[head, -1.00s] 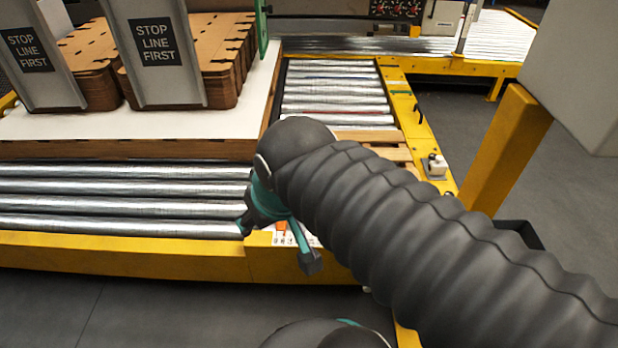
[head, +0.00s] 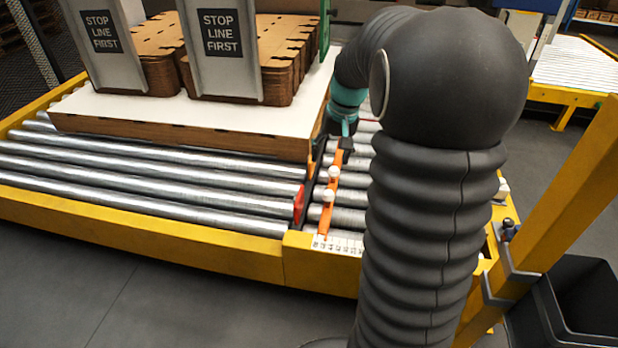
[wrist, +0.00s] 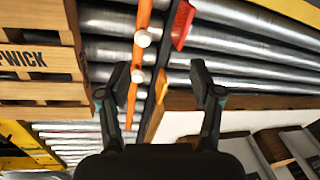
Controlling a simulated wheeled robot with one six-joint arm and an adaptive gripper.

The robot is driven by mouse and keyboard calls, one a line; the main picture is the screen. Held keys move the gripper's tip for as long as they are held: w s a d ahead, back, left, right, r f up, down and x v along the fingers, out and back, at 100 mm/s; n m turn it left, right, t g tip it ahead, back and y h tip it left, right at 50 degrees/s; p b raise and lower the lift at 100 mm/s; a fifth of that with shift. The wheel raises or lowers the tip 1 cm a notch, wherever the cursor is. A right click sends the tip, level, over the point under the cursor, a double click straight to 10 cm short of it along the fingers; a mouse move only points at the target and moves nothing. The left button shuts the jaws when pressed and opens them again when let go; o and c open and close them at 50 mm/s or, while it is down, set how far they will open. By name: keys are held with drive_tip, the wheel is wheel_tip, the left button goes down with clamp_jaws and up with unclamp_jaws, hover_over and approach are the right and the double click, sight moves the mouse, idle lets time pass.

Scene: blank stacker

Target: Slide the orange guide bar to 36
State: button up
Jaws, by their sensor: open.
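The orange guide bar (head: 325,222) lies across the rollers at the right of the stack, with two white knobs (head: 333,172) on it. A white number scale (head: 338,243) is at its near end, but its figures are too small to read. My gripper (head: 344,138) is open and empty over the far part of the bar, partly hidden by my arm. In the wrist view, my gripper (wrist: 159,82) has its two fingers apart, with the guide bar (wrist: 143,18) running between them, closer to the left finger. I cannot tell whether they touch.
A red piece (head: 299,204) stands left of the bar; it also shows in the wrist view (wrist: 182,25). A white-topped platform (head: 90,108) carries cardboard stacks behind "STOP LINE FIRST" plates. A wooden pallet (wrist: 40,62) is left of my gripper. A yellow post (head: 570,190) stands at right.

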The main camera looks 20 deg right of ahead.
approach(330, 191)
drive_tip(key=r, duration=0.2)
drive_tip(key=shift+m+g+y, duration=0.3)
drive_tip(key=shift+m, duration=0.1)
drive_tip(key=f+b, duration=0.1)
drive_tip(key=f, duration=0.3)
drive_tip(key=w+a+f+b, duration=0.1)
drive_tip(key=f, duration=0.4)
drive_tip(key=f+b, duration=0.1)
drive_tip(key=f, duration=0.4)
drive_tip(key=shift+w+a, duration=0.2)
drive_tip(key=shift+a, duration=0.1)
